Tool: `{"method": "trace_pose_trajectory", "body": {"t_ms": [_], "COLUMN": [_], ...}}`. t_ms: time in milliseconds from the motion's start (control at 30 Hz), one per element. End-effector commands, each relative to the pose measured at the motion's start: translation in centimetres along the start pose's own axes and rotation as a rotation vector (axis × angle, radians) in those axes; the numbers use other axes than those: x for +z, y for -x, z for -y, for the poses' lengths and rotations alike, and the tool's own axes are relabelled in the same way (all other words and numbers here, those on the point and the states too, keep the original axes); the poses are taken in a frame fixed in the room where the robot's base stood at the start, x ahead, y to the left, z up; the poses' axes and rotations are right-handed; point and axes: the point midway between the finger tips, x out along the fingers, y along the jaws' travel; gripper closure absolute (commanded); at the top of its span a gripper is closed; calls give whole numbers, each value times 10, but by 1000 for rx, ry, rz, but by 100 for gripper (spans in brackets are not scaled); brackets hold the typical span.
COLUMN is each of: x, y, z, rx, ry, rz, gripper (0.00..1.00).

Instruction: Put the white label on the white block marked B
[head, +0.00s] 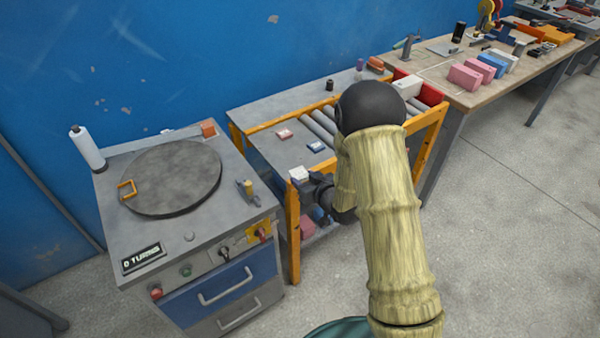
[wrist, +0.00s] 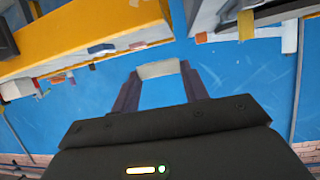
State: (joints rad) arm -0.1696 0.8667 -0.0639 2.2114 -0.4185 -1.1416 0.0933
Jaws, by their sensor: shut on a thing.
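My gripper (head: 306,179) is shut on the white label (head: 299,173), at the front left corner of the orange-framed roller table. In the wrist view the white label (wrist: 158,69) sits between the two fingertips. A white block (head: 407,86) rests at the right end of the roller table, partly behind my arm. I cannot read a letter B on either white block.
A pink label (head: 285,134) and a blue label (head: 316,147) lie on the roller table's grey plate (head: 265,148). Pink blocks (head: 465,77) and a blue block (head: 492,65) stand on the bench (head: 440,75). A turntable cabinet (head: 215,215) stands at left.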

Motion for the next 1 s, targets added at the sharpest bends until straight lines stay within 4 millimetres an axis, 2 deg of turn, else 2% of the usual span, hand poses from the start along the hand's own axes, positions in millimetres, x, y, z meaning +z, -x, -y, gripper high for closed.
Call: {"method": "trace_pose_trajectory", "body": {"t_ms": [367,700,800,1000], "x": [61,126,132,132], "y": [24,72,79,80], "z": [-40,-84,-89,-89], "rx": [204,446,478,480], "ry": [-88,-173,-180,-180], "rz": [5,5,1,-1], "gripper": [77,77,77,77]}}
